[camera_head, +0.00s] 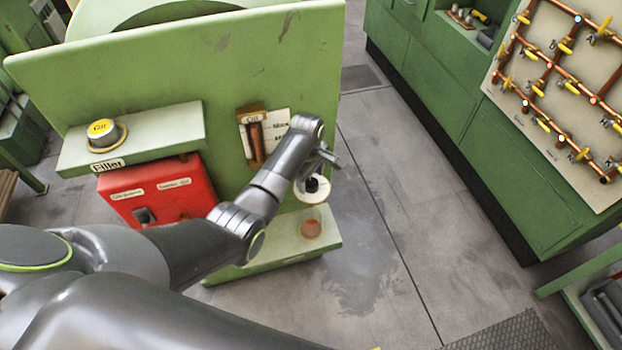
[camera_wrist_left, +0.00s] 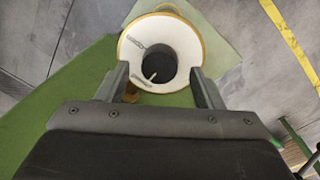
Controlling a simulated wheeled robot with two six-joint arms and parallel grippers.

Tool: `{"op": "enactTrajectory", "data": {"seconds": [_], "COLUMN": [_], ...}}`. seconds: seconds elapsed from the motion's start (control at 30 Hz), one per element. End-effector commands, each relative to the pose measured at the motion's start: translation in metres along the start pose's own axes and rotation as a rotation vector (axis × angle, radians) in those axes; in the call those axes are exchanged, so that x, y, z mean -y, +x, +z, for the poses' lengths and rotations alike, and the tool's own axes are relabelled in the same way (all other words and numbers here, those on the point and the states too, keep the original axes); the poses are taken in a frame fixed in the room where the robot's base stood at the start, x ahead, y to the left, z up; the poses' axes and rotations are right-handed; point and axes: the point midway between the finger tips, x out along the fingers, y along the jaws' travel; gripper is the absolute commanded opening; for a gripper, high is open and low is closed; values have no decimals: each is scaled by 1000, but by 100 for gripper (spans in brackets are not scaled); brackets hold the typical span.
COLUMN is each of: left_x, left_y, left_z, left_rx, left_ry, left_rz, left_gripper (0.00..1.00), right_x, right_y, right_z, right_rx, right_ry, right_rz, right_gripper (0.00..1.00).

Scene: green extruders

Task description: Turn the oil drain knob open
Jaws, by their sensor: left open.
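The oil drain knob is a black knob (camera_head: 312,184) on a round white dial at the lower right edge of the green machine. In the left wrist view the black knob (camera_wrist_left: 158,63) stands in the middle of the white dial (camera_wrist_left: 184,42), which has a yellow rim and small lettering too blurred to read. My left gripper (camera_head: 327,158) is just above the dial in the head view. In the left wrist view my left gripper (camera_wrist_left: 160,70) is open, with one finger on each side of the knob and gaps between. My right gripper is not in view.
The machine carries a yellow oil filler cap (camera_head: 102,128), a red box (camera_head: 170,190), an oil gauge (camera_head: 256,140) and a low green ledge (camera_head: 275,245) with an orange-brown round part (camera_head: 311,228). Floor is clear right of it. A pipe board (camera_head: 560,90) stands far right.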

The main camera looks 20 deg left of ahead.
Motion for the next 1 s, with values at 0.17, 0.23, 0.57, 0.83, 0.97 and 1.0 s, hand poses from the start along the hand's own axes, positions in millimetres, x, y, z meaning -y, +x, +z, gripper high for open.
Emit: {"op": "enactTrajectory", "data": {"seconds": [0.17,0.23,0.57,0.83,0.97,1.0], "left_x": [0,0,0,0,0,0], "left_y": [14,16,18,18,18,18], "left_z": [0,0,0,0,0,0], "left_rx": [0,0,0,0,0,0], "left_ry": [1,1,0,0,1,3], "left_rz": [-1,1,1,1,0,0], "left_gripper": [61,61,59,24,16,16], "right_x": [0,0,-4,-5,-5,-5], "right_y": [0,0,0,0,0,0], "right_z": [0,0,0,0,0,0], "right_rx": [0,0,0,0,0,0], "right_ry": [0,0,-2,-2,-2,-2], "right_rz": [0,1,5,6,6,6], "right_gripper": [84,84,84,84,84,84]}}
